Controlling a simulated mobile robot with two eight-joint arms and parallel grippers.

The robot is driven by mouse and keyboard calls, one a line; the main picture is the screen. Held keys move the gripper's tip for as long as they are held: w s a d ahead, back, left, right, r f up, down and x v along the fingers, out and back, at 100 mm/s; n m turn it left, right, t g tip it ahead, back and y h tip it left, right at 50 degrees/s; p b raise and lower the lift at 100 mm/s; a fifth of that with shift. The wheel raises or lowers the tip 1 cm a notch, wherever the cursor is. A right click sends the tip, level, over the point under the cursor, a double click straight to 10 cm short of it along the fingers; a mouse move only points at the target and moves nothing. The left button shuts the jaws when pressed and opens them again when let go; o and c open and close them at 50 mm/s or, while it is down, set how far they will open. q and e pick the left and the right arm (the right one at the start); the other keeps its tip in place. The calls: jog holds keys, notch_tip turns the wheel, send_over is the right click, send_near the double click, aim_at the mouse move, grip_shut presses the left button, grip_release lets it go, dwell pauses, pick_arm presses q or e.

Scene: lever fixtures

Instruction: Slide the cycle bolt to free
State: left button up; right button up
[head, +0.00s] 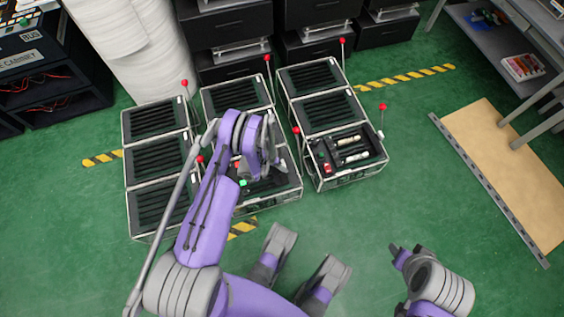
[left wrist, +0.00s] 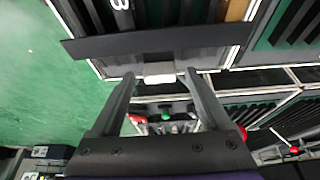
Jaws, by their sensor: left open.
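My left gripper (left wrist: 158,78) is open in the left wrist view, one finger on each side of a small pale bar (left wrist: 160,79) on a grey panel edge. I cannot tell whether that bar is the cycle bolt, or whether the fingers touch it. In the head view, my left arm and gripper (head: 267,165) reach over the near end of the middle framed cabinet (head: 285,190) and hide much of its top. A green button (head: 243,183) shows beside the wrist.
A left cabinet row (head: 140,238) and a right one (head: 350,180) flank the middle one. Upright levers with red knobs, such as one at the right (head: 382,107), rise along the rows. A tan board (head: 510,170) lies at the right. Green floor between is clear.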

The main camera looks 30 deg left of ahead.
pick_arm(q)
grip_shut()
dwell(0.3)
dwell(1.1)
